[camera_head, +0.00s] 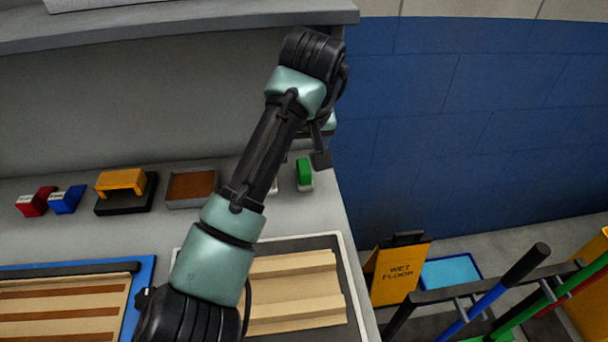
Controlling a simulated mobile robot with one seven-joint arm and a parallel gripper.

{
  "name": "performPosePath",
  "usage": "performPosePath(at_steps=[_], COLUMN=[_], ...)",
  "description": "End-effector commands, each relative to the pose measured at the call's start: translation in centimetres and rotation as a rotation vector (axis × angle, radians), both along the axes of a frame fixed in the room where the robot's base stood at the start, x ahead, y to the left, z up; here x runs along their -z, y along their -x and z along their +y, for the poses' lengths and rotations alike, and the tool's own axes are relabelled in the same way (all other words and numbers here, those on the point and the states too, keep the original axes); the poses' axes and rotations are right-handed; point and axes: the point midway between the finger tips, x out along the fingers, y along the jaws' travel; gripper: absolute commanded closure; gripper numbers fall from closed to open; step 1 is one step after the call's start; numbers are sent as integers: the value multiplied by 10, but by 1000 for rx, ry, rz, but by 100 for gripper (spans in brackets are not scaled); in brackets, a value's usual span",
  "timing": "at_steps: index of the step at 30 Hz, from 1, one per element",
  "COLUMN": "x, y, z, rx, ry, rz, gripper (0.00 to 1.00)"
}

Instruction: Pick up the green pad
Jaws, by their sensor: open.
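The green pad (304,172) is a small green block with a pale base. It stands on the grey counter near its right edge, just right of my arm's forearm. My gripper (321,155) hangs from the arm's end, above and slightly right of the green pad, and looks apart from it. Its jaws are open and nothing shows between them. My arm hides the counter just left of the pad, where a sliver of another pale item shows.
On the counter (330,205) stand a red block (36,201), a blue block (67,199), an orange holder (121,182) on a black base and a brown-filled tray (191,186). A shelf (200,27) overhangs the back. A wet floor sign (397,271) stands beyond the right edge.

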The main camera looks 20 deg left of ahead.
Motion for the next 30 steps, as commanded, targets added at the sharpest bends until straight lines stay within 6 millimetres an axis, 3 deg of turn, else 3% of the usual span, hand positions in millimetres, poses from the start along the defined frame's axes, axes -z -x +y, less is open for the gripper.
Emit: performPosePath(at_steps=[3,11,19,29,30], x=[18,34,66,72,72], y=[-6,-15,-33,-36,-36], z=[3,4,6,7,7], rx=[0,1,1,3,3], ry=[0,-1,-1,-1,-1], rz=[1,-1,-2,-4,-4], gripper=[32,32,32,32,38])
